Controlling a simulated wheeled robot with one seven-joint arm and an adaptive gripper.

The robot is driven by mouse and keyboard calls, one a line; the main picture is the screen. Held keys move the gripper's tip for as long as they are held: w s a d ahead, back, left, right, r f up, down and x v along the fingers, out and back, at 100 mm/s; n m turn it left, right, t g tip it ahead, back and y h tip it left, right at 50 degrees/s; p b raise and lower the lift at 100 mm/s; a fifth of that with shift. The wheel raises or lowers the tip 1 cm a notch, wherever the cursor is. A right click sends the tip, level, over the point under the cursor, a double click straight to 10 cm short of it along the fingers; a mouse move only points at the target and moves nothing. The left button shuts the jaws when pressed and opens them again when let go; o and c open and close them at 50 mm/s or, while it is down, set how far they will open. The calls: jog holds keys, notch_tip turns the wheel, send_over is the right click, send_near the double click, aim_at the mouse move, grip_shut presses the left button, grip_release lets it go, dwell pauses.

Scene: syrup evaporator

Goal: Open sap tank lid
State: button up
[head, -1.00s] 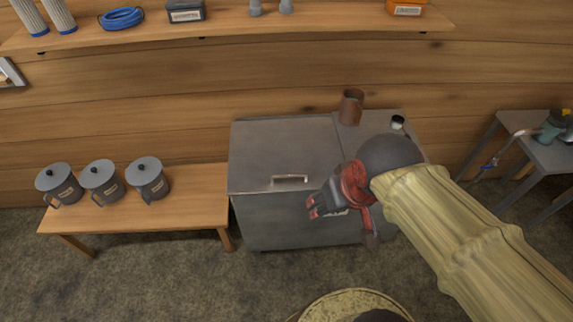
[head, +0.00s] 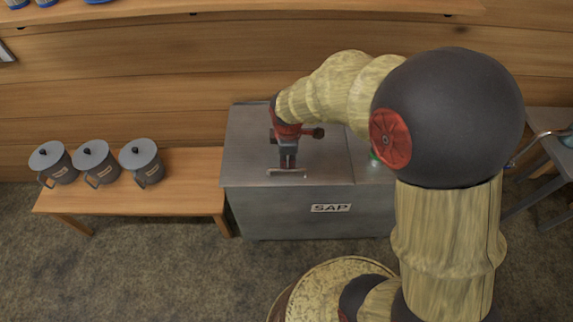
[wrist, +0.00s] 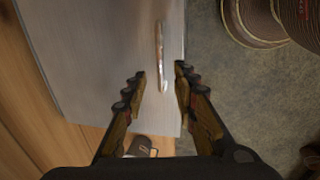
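The grey metal sap tank, with a SAP label (head: 331,208) on its front, stands against the wooden wall. Its lid (head: 250,150) lies flat and closed. The lid's pale bar handle (head: 287,173) sits near the front edge; in the wrist view the handle (wrist: 160,58) runs lengthwise ahead of the fingers. My gripper (head: 288,164) points down over the lid, right above or behind the handle. In the wrist view my gripper (wrist: 161,72) is open, its two fingers on either side of the handle's line. Whether a finger touches the handle cannot be told.
A wooden bench (head: 190,190) with three grey lidded pails (head: 95,162) stands left of the tank. A grey table (head: 550,155) is at the right. A shelf (head: 300,12) runs along the wall above. My arm hides the tank's right part.

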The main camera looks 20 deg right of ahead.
aim_at(287, 170)
jog(key=f+b, duration=0.1)
jog(key=f, duration=0.1)
jog(key=w+f+b, duration=0.1)
jog(key=f, duration=0.2)
jog(key=f+b, duration=0.1)
jog(key=f, duration=0.1)
jog(key=shift+w+d+f, duration=0.2)
jog(key=shift+d+f, duration=0.05)
jog(key=shift+f, duration=0.1)
grip_shut()
dwell(0.6)
